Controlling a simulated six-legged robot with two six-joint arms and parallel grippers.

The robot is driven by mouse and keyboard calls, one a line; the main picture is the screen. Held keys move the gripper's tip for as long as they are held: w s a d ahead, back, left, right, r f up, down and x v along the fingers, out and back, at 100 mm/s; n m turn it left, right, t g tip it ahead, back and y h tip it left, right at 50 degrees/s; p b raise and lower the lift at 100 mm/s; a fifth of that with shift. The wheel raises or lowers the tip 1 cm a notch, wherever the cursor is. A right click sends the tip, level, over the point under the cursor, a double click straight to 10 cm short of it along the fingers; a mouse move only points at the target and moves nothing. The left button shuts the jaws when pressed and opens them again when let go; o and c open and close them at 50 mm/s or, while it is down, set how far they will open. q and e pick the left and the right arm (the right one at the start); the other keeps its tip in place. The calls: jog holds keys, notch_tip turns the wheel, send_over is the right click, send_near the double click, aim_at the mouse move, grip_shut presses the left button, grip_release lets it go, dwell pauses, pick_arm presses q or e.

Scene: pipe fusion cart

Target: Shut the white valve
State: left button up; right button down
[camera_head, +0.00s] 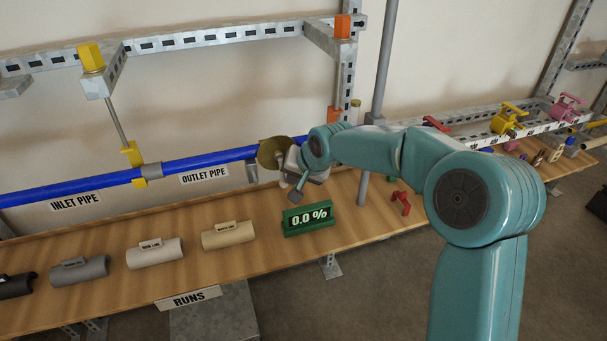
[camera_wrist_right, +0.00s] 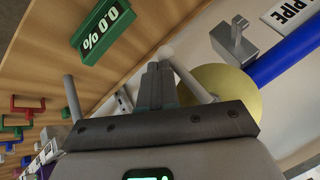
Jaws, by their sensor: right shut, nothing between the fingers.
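A pale lever with a rounded white end (camera_wrist_right: 188,74) sits right beside my fingers in the wrist view, in front of a round brass-coloured disc (camera_wrist_right: 222,88); it looks like part of the white valve. My left gripper is not in view.
A green display (camera_head: 308,219) reading 0.0 % stands on the wooden shelf (camera_head: 240,258) near my gripper. Several pipe samples lie at left. Yellow and pink valves stand far right.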

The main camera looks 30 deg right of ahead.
jog(key=shift+w+a+f+b, duration=0.1)
jog(key=shift+w+a+b, duration=0.15)
jog(key=shift+a+b, duration=0.2)
dwell(0.4)
